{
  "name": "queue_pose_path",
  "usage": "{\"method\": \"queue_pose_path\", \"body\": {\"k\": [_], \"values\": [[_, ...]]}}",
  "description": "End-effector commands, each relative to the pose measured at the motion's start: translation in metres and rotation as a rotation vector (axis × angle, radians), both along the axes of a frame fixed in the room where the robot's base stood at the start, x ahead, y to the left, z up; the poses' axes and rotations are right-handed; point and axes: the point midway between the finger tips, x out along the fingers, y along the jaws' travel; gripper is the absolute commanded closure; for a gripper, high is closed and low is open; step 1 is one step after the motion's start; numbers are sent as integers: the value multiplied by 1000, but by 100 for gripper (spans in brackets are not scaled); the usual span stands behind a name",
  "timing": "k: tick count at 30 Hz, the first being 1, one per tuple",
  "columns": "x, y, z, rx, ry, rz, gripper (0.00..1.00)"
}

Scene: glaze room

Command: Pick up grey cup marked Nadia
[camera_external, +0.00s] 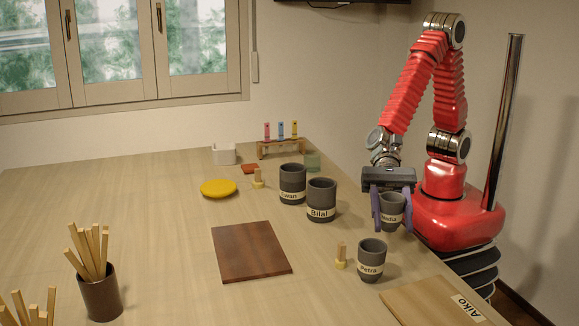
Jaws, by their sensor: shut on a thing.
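The grey cup marked Nadia (391,203) is near the right side of the table, its pale label partly legible and facing the camera. My gripper (390,218) points down with its two purple fingers shut on the cup, one on each side. The cup is upright. I cannot tell whether its base touches the table. Similar grey cups stand nearby: Ewan (292,182) and Bilal (321,194) to the left, and Petra (372,257) in front, apart from the gripper.
A dark red-brown board (250,252) lies mid-table, and a lighter board marked Aiko (425,305) lies at the front right. A small wooden stamp-like piece (341,256) stands beside Petra. A tube rack (281,148) and green glass (312,162) stand behind. A brown pot (101,297) holds sticks.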

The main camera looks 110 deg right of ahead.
Motion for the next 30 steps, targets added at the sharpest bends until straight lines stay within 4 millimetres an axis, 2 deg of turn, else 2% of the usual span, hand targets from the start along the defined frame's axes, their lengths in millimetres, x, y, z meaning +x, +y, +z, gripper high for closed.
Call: {"method": "queue_pose_path", "body": {"k": [3, 10, 30], "values": [[0, 0, 23, 3, -7, 1, 80], [0, 0, 50, 2, -3, 1, 80], [0, 0, 54, 1, 0, 0, 80]]}}
